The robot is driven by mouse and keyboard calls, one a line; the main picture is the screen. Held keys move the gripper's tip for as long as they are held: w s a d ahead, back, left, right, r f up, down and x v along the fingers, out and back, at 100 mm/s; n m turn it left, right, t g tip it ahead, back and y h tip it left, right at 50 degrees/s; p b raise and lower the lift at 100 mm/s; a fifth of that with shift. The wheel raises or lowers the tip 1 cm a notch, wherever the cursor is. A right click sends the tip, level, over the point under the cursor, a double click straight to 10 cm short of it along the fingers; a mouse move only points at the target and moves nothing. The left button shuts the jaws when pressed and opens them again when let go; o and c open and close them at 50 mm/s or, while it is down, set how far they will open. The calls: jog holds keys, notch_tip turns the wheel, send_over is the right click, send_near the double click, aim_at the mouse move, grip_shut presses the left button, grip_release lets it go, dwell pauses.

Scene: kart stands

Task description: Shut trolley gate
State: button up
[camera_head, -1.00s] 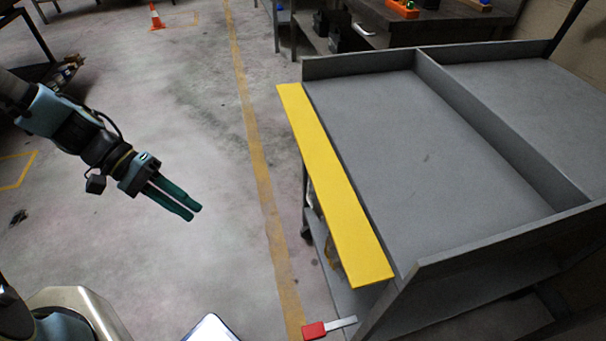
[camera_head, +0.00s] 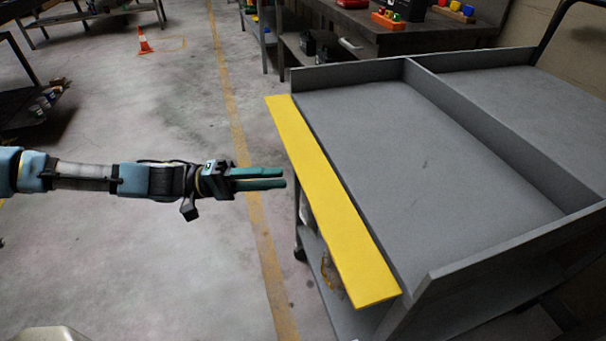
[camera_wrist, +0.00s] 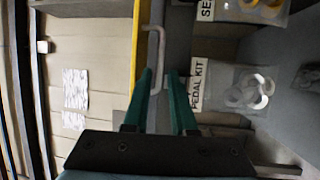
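The trolley gate (camera_head: 335,205) is a long yellow panel along the left edge of the grey trolley (camera_head: 425,150). It lies folded outward, roughly level, leaving that side of the top tray open. In the wrist view, the gate (camera_wrist: 141,75) shows as a narrow yellow strip, with a pale bent bar (camera_wrist: 161,45) beside it, perhaps a handle.
A bin labelled PEDAL KIT (camera_wrist: 235,88) holds pale rings in the wrist view. A dark workbench (camera_head: 370,30) stands behind the trolley. An orange cone (camera_head: 144,40) stands on the far floor. The floor left of the trolley is clear around the yellow line (camera_head: 238,130).

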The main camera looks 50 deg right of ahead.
aim_at(303, 177)
jog(key=x, duration=0.6)
jog(key=shift+s+d+p, duration=0.1)
jog(key=shift+s+p, duration=0.1)
jog(key=shift+p, duration=0.2)
grip_shut()
